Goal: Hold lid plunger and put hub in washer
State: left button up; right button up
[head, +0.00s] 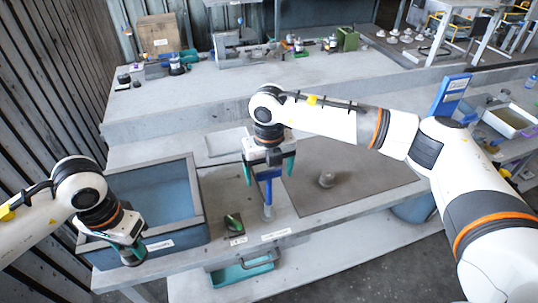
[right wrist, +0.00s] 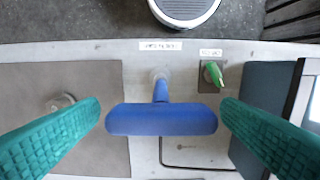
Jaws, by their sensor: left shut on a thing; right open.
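The washer (head: 203,205) is an open blue-grey tub at the left of the bench. My left gripper (head: 132,256) is shut low at its front wall; the fingers hide what they hold, apparently the lid plunger. My right gripper (head: 269,177) is open, pointing down. Its teal fingers stand either side of a blue T-shaped handle (right wrist: 162,119), with gaps on both sides in the right wrist view. The handle stands upright on a grey metal foot (head: 267,211). A small grey round part, seemingly the hub (head: 327,180), sits on the dark mat, also in the right wrist view (right wrist: 60,102).
A green piece (head: 233,221) on a dark square plate lies between washer and handle. Labels (head: 276,234) line the bench front. The mat (head: 362,172) is otherwise clear. A raised shelf with tools stands behind.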

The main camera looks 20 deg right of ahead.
aim_at(269, 188)
jog(key=shift+f, duration=1.7)
